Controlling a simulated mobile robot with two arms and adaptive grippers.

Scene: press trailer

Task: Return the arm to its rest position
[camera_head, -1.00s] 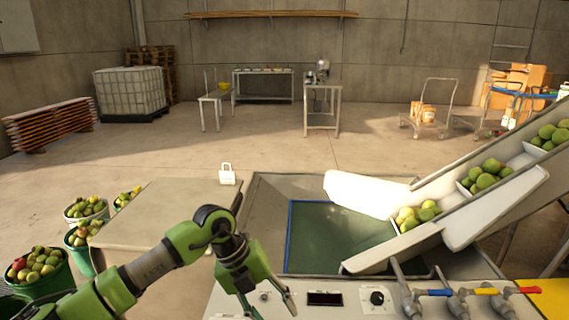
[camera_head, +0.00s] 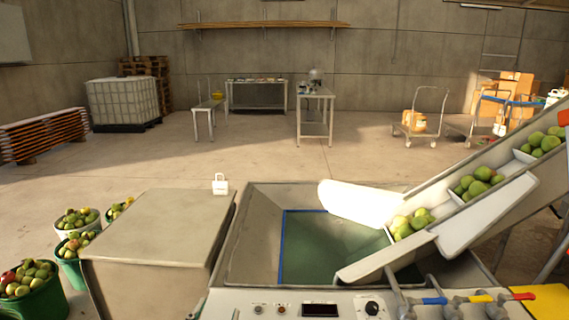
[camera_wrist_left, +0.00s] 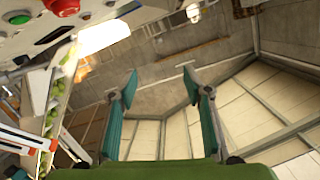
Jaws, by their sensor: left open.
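My left gripper (camera_wrist_left: 160,82) shows in the left wrist view with its two green fingers spread wide apart. Nothing is between the fingers. Beyond them are the grey wall and pale ceiling panels. In the head view the left arm is out of sight, apart from perhaps a thin dark sliver at the bottom edge. My right gripper is in neither view.
The control panel (camera_head: 262,299) fills the lower front, with coloured valve handles at its right. Behind it are the hopper (camera_head: 252,225) and a conveyor (camera_head: 470,205) carrying green fruit.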

